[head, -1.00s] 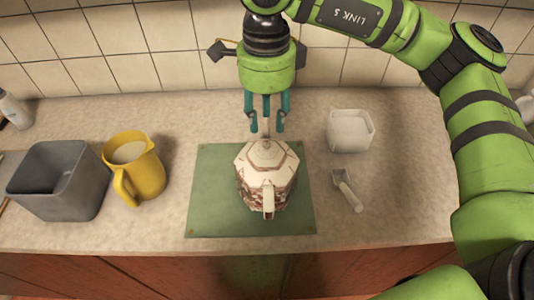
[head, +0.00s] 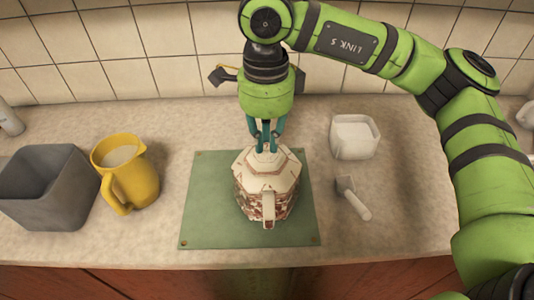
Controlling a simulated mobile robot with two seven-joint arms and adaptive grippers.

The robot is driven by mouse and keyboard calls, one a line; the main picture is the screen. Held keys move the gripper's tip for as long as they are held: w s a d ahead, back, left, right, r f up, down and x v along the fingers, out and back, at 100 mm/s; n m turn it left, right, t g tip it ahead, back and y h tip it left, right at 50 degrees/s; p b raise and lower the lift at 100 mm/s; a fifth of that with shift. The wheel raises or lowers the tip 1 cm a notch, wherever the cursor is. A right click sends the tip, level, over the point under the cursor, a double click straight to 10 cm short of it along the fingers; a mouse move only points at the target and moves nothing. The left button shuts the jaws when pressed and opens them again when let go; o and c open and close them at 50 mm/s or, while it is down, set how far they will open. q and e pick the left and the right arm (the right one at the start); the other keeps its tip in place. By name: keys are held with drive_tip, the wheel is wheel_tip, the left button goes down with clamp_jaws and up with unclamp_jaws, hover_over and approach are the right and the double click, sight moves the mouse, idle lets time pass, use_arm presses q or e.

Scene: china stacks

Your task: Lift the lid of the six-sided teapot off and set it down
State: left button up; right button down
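The six-sided teapot (head: 262,205), cream with a reddish-brown pattern, stands on a green mat (head: 202,213), with its handle or spout toward me. Its pale lid (head: 265,173) sits on top, with no visible gap beneath it. My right gripper (head: 267,149) points down at the lid's knob from above. Its teal fingers are drawn in and look shut on the knob, which they mostly hide. My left gripper is not in view.
A yellow jug (head: 132,182) and a grey bin (head: 45,190) stand at the left. A white square tub (head: 354,136) and a small scoop (head: 354,199) lie at the right. The mat has bare room on both sides of the teapot.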

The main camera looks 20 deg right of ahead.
sight(266, 143)
drive_tip(key=shift+r, duration=0.1)
drive_tip(key=shift+r+p, duration=0.7)
drive_tip(key=shift+r, duration=0.8)
